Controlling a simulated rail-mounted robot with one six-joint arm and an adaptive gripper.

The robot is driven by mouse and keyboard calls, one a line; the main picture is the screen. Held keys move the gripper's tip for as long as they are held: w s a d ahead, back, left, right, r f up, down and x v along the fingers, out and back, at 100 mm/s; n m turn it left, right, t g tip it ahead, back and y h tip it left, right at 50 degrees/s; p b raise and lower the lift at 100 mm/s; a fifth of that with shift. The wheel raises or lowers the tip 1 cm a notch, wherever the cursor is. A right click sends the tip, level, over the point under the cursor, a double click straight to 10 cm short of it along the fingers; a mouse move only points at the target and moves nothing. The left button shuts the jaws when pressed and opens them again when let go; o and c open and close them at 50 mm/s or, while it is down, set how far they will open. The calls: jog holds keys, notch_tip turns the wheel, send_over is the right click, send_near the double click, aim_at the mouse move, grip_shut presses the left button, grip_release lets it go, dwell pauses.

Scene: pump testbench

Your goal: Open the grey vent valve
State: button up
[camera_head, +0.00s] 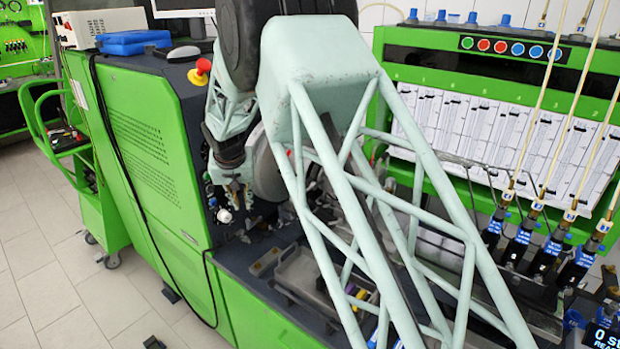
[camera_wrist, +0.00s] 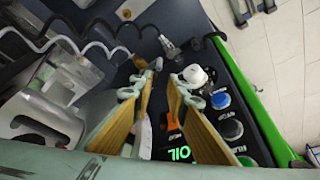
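My gripper (camera_wrist: 162,78) is open, with its two yellow-sided fingers apart and nothing clearly between the tips. In the wrist view a white round knob (camera_wrist: 195,75) is just right of the right fingertip. A blue cap (camera_wrist: 220,100) and a black cap (camera_wrist: 232,128) follow in a row below it, with small labels I cannot read surely. I cannot tell which part is the grey vent valve; no label names it legibly. In the head view the white knob (camera_head: 224,215) is at the bench's front edge, below my gripper (camera_head: 236,187), whose fingertips are not clear there.
A metal fitting with a black hose (camera_wrist: 168,45) is beyond the fingertips. A green glowing "OIL" sign (camera_wrist: 179,154) is below them. The green cabinet (camera_head: 140,160), a red emergency knob (camera_head: 203,66) and a grey tray (camera_head: 305,275) surround the arm.

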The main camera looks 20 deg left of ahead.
jog(key=w+d+r, duration=0.1)
jog(key=d+r, duration=0.3)
jog(key=d, duration=0.3)
jog(key=w+d+r+m, duration=0.1)
jog(key=d+r, duration=0.3)
jog(key=d, duration=0.4)
jog(key=w+d+r+b, duration=0.1)
jog(key=d+r, duration=0.4)
jog(key=d, duration=0.3)
jog(key=shift+w+d, duration=0.15)
jog(key=shift+w, duration=0.25)
jog(key=shift+f, duration=0.1)
jog(key=shift+c, duration=0.3)
